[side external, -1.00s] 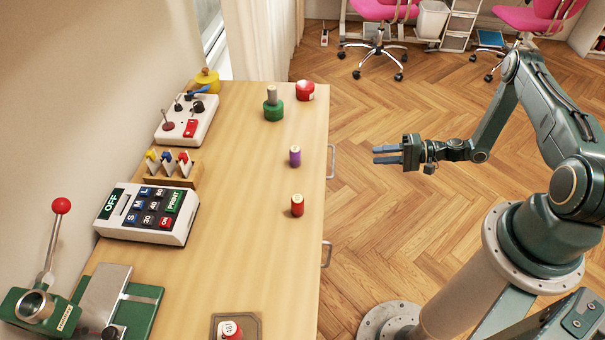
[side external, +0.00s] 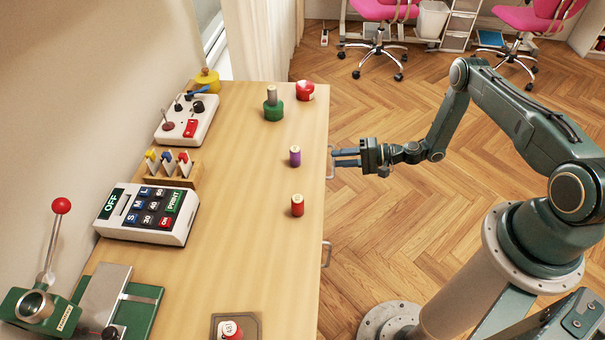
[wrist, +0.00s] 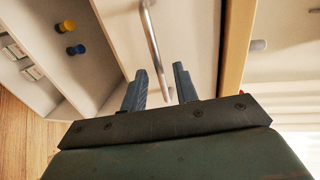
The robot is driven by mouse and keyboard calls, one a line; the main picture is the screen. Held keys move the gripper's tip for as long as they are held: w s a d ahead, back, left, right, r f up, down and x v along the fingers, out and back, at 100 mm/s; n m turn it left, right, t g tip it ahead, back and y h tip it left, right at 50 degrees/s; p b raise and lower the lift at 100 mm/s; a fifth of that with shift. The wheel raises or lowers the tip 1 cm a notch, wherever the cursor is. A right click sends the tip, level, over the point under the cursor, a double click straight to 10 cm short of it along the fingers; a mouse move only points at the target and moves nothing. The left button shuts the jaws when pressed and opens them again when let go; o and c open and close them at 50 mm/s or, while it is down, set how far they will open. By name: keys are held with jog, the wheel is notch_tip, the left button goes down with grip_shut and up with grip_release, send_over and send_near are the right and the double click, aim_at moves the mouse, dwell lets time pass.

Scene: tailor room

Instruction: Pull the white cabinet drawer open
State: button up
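The white cabinet drawer front (wrist: 195,35) shows in the wrist view, with a metal bar handle (wrist: 152,40) on it. My gripper (wrist: 160,72) is open, and its two blue-grey fingers point at the drawer front. I see no clear contact. In the side external view, my gripper (side external: 335,158) is at the table's right edge, its fingertips at the far handle (side external: 331,172), which they partly hide. The drawer looks closed; its front is hidden in the side view.
A second handle (side external: 326,254) is nearer the camera. Blue and yellow pieces (wrist: 70,38) sit in a compartment beside the drawer.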

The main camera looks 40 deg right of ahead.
jog(key=shift+w+a+f, duration=0.1)
jog(key=shift+w+a, duration=0.3)
jog(key=shift+c, duration=0.2)
grip_shut()
jog(key=f+v, duration=0.3)
jog(key=v, duration=1.1)
jog(key=shift+s+d, duration=0.25)
jog(key=shift+d, duration=0.15)
jog(key=shift+o, duration=0.2)
grip_release()
